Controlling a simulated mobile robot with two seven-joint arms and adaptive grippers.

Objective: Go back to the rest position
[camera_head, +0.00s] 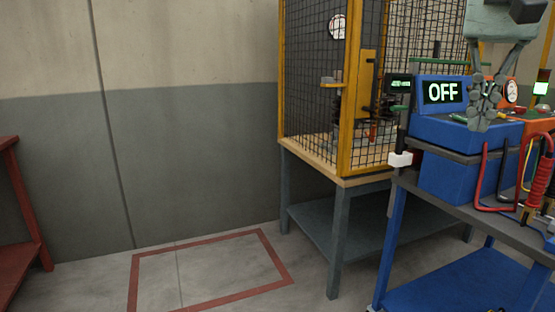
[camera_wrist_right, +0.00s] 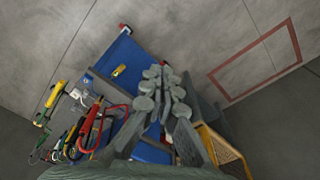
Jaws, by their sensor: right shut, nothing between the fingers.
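My left gripper is in neither view.
A yellow-framed mesh cage (camera_head: 347,110) stands on a table left of the blue cart (camera_head: 440,285). A red-outlined floor area (camera_head: 205,275) is empty. A red table (camera_head: 35,220) stands far left.

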